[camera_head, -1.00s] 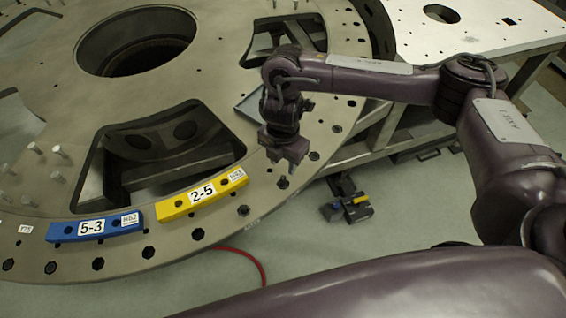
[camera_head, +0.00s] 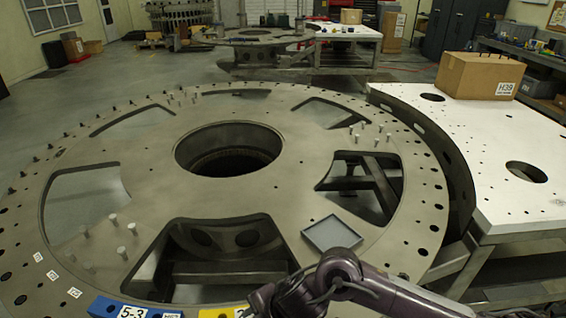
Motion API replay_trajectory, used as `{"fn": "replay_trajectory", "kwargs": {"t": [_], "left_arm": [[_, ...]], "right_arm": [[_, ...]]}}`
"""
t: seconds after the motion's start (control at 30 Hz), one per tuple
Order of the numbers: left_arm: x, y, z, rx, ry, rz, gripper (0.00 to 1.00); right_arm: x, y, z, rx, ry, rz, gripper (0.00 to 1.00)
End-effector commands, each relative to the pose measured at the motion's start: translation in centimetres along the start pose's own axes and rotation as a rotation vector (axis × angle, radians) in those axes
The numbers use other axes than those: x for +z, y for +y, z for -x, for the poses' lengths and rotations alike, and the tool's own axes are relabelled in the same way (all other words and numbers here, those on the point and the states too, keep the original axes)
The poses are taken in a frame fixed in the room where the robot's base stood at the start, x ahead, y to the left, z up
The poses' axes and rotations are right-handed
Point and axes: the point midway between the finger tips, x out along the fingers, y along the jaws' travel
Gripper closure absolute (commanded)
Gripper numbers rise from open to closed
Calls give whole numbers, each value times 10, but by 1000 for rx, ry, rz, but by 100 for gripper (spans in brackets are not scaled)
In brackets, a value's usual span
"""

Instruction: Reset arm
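My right arm shows at the bottom right, with its wrist in front of the turret plate (camera_head: 115,175). The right gripper is below the picture edge or hidden by the wrist. My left arm and gripper are not in view. A blue block (camera_head: 104,305) labelled 5-3 lies on the plate's near rim, cut off by the bottom edge. A yellow block (camera_head: 207,313) labelled 2-5 is beside it, partly hidden by my wrist. A shallow grey tray (camera_head: 331,234) lies on the plate just beyond the wrist.
A white table (camera_head: 520,215) stands at the right, with a cardboard box (camera_head: 478,75) labelled H39 on it. Metal pins stand up from the plate. A second round plate (camera_head: 255,37) and another white table (camera_head: 347,32) are farther back. Open floor lies at the left.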

Motion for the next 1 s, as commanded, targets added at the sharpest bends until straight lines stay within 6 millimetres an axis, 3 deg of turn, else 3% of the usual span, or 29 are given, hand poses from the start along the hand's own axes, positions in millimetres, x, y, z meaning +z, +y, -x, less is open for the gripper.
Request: {"fn": "replay_trajectory", "kwargs": {"t": [0.03,0.1,0.17,0.27,0.37,0.47,0.6,0.8,1.0], "left_arm": [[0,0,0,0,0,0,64],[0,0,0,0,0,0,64],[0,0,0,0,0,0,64],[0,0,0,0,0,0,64],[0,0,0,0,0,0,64],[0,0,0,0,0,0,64],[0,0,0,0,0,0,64],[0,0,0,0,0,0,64],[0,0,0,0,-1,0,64]], "right_arm": [[-26,8,1,74,44,-61,61],[-46,26,11,181,76,-168,61],[-54,38,22,261,88,-279,61],[-48,52,45,371,82,-498,61],[-21,49,68,443,39,-748,61],[18,26,87,473,-36,-1015,61],[65,-26,108,461,-160,-1326,61],[100,-95,127,407,-301,-1616,61],[115,-154,144,346,-417,-1819,61]]}}
